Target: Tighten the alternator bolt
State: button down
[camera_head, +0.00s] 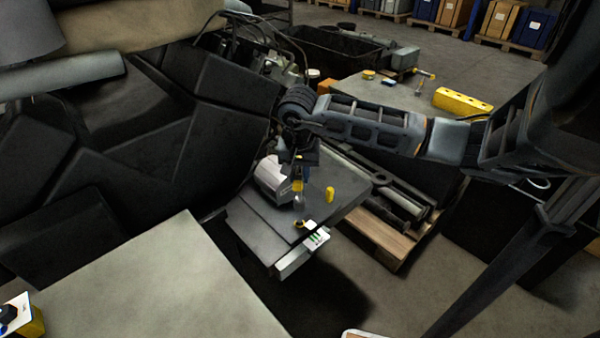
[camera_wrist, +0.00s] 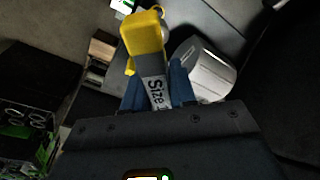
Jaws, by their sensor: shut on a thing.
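My gripper (camera_head: 301,172) is shut on a yellow and grey tool (camera_wrist: 143,38). In the wrist view its grey part between the blue fingers reads "Size 1", with the rest cut off by the gripper. In the head view the tool hangs down over the dark worktable (camera_head: 348,186). A pale grey rounded part (camera_head: 272,180), perhaps the alternator, lies on that table just left of the tool. It also shows right of the fingers in the wrist view (camera_wrist: 212,76). I cannot make out a bolt. The contact between tool and table is unclear.
A small yellow piece (camera_head: 330,194), a yellow-black round item (camera_head: 299,224) and a white-green card (camera_head: 317,238) are on the dark table. A pallet (camera_head: 390,243) with dark metal parts stands right of it. A pale bench top (camera_head: 150,285) fills the lower left.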

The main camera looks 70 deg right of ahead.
aim_at(299, 199)
jog(key=n, duration=0.4)
jog(key=shift+f+t, duration=0.25)
jog(key=shift+t, duration=0.05)
jog(key=shift+f+n+b, duration=0.2)
jog(key=shift+n+b, duration=0.2)
jog(key=shift+b, duration=0.05)
jog(key=n+b, duration=0.2)
jog(key=b, duration=0.2)
jog(key=f+n+y+b, duration=0.1)
jog(key=n+b, duration=0.2)
jog(key=shift+n+t+b, duration=0.3)
jog(key=shift+b, duration=0.05)
jog(key=n+b, duration=0.2)
jog(key=b, duration=0.1)
jog(key=n+b, duration=0.3)
jog(key=shift+w+f+y, duration=0.1)
jog(key=shift+f+y, duration=0.3)
notch_tip(299, 199, down, 3)
jog(key=b, duration=0.3)
jog(key=shift+a+r, duration=0.15)
jog(key=shift+r, duration=0.05)
